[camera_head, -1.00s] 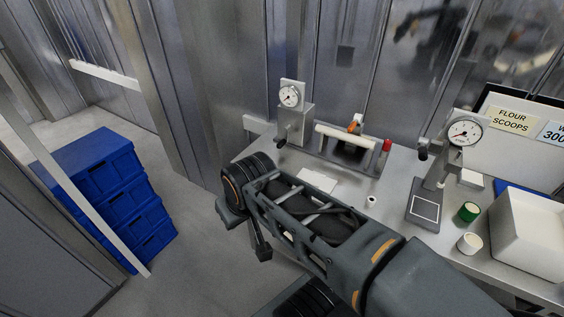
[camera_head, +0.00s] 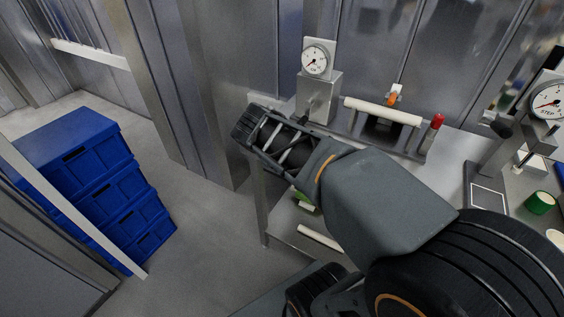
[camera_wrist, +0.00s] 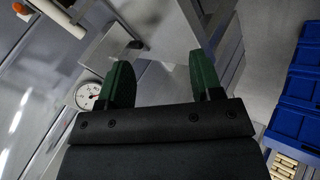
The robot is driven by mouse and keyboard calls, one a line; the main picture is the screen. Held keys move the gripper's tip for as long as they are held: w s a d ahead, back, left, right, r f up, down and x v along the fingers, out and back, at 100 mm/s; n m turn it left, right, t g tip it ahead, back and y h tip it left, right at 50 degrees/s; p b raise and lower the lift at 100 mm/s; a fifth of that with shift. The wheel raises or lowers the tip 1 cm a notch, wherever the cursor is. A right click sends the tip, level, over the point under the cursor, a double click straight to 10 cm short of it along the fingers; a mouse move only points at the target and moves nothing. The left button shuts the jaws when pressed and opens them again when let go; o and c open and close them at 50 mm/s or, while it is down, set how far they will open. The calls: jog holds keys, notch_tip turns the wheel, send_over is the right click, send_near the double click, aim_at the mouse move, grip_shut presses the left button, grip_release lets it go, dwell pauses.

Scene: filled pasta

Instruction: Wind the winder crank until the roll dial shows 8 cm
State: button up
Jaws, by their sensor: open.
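The winder (camera_head: 322,88) is a grey box at the back left of the bench, with a round white dial (camera_head: 314,60) on top. The dial also shows in the wrist view (camera_wrist: 88,96); its reading is too small to tell. A dark crank part (camera_head: 318,106) shows on the winder's front, partly hidden by my arm. In the wrist view a dark knob (camera_wrist: 135,44) sits beside the grey box, near the left finger. My gripper (camera_wrist: 162,76) is open, with its green fingers apart and nothing visibly held. Its fingers cannot be made out in the head view.
A white roller (camera_head: 383,111) and a red-topped cylinder (camera_head: 432,134) stand right of the winder. A second dial (camera_head: 549,101), marked STEP, is at the far right with a green-rimmed cup (camera_head: 540,203). Blue crates (camera_head: 85,165) stand on the floor at left.

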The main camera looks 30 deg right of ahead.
jog(key=w+d+f+n+h+b, duration=0.1)
jog(key=w+d+f+h+b, duration=0.4)
jog(key=w+d+f+b, duration=0.35)
jog(key=n+t+h+b, duration=0.3)
jog(key=t+h+b, duration=0.1)
jog(key=b, duration=0.7)
send_near(302, 122)
jog(key=shift+s+a+f, duration=0.15)
jog(key=shift+a+f, duration=0.25)
jog(key=shift+a, duration=0.05)
jog(key=shift+s+a+f, duration=0.2)
jog(key=shift+a+f, duration=0.25)
jog(key=shift+a, duration=0.05)
jog(key=shift+w+d+n, duration=0.1)
jog(key=shift+w+n, duration=0.05)
jog(key=shift+n, duration=0.15)
jog(key=shift+w+d+r+p, duration=0.2)
jog(key=shift+w+d+p, duration=0.15)
jog(key=shift+d+p, duration=0.25)
jog(key=p+x, duration=0.1)
jog(key=x, duration=0.8)
jog(key=shift+w+a+p, duration=0.1)
jog(key=shift+p, duration=0.2)
jog(key=shift+x, duration=1.2)
